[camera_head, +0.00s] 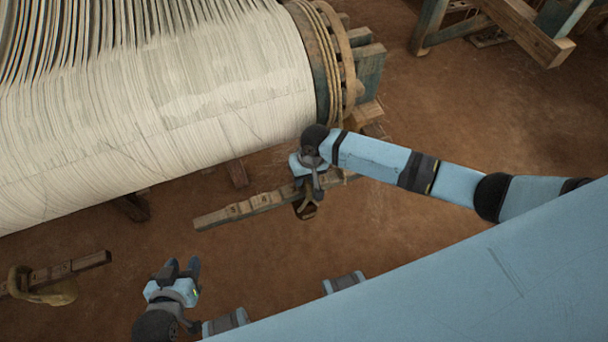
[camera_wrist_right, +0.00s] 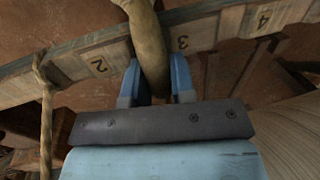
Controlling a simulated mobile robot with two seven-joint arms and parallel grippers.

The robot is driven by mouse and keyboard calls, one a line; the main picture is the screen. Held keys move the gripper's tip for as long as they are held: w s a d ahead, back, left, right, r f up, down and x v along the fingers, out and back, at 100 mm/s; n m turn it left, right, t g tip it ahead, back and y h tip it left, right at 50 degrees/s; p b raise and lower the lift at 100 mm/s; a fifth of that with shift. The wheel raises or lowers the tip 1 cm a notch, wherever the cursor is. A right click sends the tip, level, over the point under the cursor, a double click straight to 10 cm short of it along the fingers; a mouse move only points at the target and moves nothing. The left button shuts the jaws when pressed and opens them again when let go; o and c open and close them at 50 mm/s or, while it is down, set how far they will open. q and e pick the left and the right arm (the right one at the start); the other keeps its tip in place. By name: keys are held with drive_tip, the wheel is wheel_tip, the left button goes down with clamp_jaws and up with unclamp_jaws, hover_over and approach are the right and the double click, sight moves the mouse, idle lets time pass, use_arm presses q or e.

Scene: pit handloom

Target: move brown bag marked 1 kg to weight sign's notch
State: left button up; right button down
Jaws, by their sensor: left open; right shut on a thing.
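My right gripper (camera_head: 308,190) is shut on a brown bag (camera_head: 305,210) at the notched wooden beam (camera_head: 240,208). In the right wrist view, the bag's thick brown neck (camera_wrist_right: 150,45) runs between the fingers of my right gripper (camera_wrist_right: 155,88). Behind it the beam (camera_wrist_right: 108,62) carries the numbers 2, 3 and 4, and the bag crosses it between 2 and 3. No 1 kg mark is readable on the bag, and I cannot make out a weight sign. My left gripper (camera_head: 181,268) is open and empty, low and left of the beam.
A large roll of pale warp threads (camera_head: 200,100) with a rope-wound end (camera_head: 330,60) lies behind the beam. A rope (camera_wrist_right: 46,125) hangs left in the wrist view. Bare earth floor (camera_head: 470,130) lies right.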

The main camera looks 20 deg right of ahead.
drive_tip(key=c, duration=1)
unclamp_jaws()
use_arm(q)
drive_tip(key=shift+a, duration=0.15)
use_arm(e)
drive_tip(key=shift+o, duration=0.7)
use_arm(q)
drive_tip(key=shift+f, duration=0.1)
use_arm(e)
drive_tip(key=shift+f, duration=0.1)
use_arm(q)
drive_tip(key=shift+s+a+r+p, duration=0.1)
drive_tip(key=shift+s+r+p, duration=0.1)
drive_tip(key=shift+r+p, duration=0.55)
use_arm(e)
wheel_tip(320, 180, up, 14)
drive_tip(key=d, duration=0.2)
drive_tip(key=shift+d+f, duration=0.15)
drive_tip(key=shift+d, duration=0.2)
use_arm(q)
drive_tip(key=shift+f, duration=0.25)
